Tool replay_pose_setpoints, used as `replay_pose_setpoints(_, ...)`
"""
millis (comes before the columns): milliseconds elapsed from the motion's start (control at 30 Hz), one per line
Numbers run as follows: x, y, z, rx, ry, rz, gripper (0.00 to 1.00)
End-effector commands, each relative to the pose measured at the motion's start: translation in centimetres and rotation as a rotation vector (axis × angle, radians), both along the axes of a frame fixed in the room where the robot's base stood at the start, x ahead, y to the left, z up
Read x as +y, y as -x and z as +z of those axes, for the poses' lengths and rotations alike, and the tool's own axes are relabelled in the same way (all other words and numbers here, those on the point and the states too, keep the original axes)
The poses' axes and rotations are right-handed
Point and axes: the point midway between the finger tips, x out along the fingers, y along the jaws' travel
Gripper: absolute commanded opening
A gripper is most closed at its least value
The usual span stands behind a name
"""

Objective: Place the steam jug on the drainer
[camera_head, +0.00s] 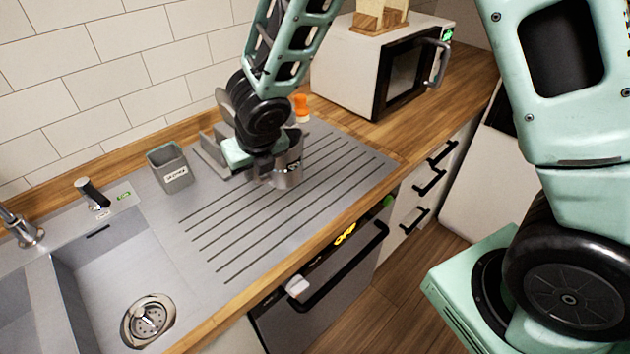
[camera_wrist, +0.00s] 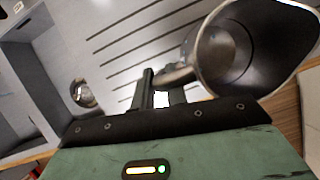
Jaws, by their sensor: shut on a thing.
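The steam jug (camera_head: 289,166) is a shiny metal jug, upright at the grooved drainer (camera_head: 240,225) beside the sink. In the wrist view the jug (camera_wrist: 226,52) shows its open, empty-looking mouth, with its handle running to my gripper. My gripper (camera_head: 258,172) is shut on the jug's handle, and the fingers (camera_wrist: 160,97) show at the handle in the wrist view. The arm hides part of the jug in the head view. I cannot tell whether the jug's base touches the drainer.
A grey labelled container (camera_head: 170,168) stands left of my gripper. A grey rack (camera_head: 213,150) and an orange-topped item (camera_head: 301,108) are behind it. The sink (camera_head: 110,280) is at left, a microwave (camera_head: 375,65) at back right. The drainer's front part is clear.

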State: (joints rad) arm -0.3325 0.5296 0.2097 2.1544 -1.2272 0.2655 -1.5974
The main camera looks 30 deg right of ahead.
Motion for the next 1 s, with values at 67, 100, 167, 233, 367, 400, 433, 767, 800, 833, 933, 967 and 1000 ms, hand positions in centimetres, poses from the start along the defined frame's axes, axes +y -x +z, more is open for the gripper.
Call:
replay_pose_setpoints(67, -0.2, 0.0, -0.2, 0.0, 0.0, 0.0, 0.0)
replay_pose_setpoints(100, -0.3, 0.0, -0.7, 0.001, 0.0, 0.0, 0.0)
replay_pose_setpoints(167, -0.2, 0.0, -1.9, 0.001, 0.0, 0.002, 0.0)
replay_pose_setpoints(233, -0.3, 0.0, -3.4, 0.002, 0.001, 0.003, 0.0)
replay_pose_setpoints(367, -0.3, 0.0, -5.6, 0.001, 0.001, 0.002, 0.0)
replay_pose_setpoints(400, -0.3, 0.0, -5.9, 0.0, 0.0, 0.001, 0.0)
replay_pose_setpoints(433, -0.3, 0.0, -6.1, 0.0, 0.0, 0.001, 0.0)
replay_pose_setpoints(767, -0.3, 0.0, -9.7, 0.0, 0.0, 0.0, 0.0)
replay_pose_setpoints(800, -0.3, 0.0, -9.9, 0.0, -0.001, 0.0, 0.0)
replay_pose_setpoints(833, -0.3, 0.0, -10.0, 0.0, -0.001, 0.0, 0.0)
replay_pose_setpoints(933, -0.2, -0.1, -10.0, -0.001, -0.001, 0.0, 0.0)
replay_pose_setpoints(967, -0.2, -0.1, -9.9, -0.001, -0.001, -0.001, 0.0)
replay_pose_setpoints(1000, -0.3, -0.1, -9.9, -0.001, -0.001, -0.001, 0.0)
